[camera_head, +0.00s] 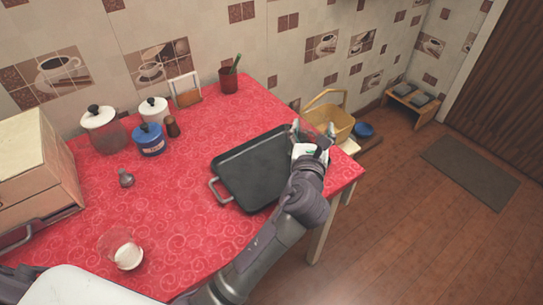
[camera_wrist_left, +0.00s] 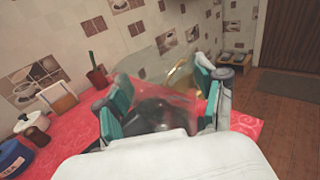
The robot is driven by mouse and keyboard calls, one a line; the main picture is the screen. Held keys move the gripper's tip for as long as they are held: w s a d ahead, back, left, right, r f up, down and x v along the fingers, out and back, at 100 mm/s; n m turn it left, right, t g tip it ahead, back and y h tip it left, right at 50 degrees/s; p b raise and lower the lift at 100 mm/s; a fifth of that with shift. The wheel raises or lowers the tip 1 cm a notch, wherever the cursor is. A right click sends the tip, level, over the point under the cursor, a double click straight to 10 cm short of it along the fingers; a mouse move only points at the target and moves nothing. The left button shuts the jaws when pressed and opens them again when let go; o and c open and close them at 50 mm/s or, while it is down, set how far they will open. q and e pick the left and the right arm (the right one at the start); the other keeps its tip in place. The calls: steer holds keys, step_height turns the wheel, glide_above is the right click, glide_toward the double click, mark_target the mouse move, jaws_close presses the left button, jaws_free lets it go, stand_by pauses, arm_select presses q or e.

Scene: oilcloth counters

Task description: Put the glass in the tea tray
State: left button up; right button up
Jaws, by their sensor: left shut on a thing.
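The tea tray (camera_head: 250,172) is a dark rectangular tray with a metal handle on its left end, lying on the red cloth. My left gripper (camera_head: 313,134) is over the tray's far right end in the head view. In the left wrist view, its teal fingers (camera_wrist_left: 163,98) are shut on a clear glass (camera_wrist_left: 165,66), faint and see-through. A dark patch, likely the tray, shows through and below the glass. I cannot tell whether the glass touches the tray.
A clear cup with white inside (camera_head: 128,256) stands at the front left. A yellow basket (camera_head: 333,116) is beyond the table's right edge.

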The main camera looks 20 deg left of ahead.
arm_select(q)
steer(key=shift+w+a+f+b, duration=0.25)
steer(key=shift+a+f+b, duration=0.15)
steer(key=shift+a+f, duration=1.35)
steer(key=shift+w+a+f+b, duration=0.25)
steer(key=shift+a+f+b, duration=0.2)
steer(key=shift+a+f, duration=1.25)
steer(key=shift+w+a+f+b, duration=0.25)
steer(key=shift+a+f+b, duration=0.15)
steer(key=shift+a+f, duration=1.35)
arm_select(e)
steer(key=shift+a+f, duration=0.25)
steer(key=shift+f, duration=1)
arm_select(q)
steer(key=shift+r, duration=0.1)
steer(key=o, duration=1.3)
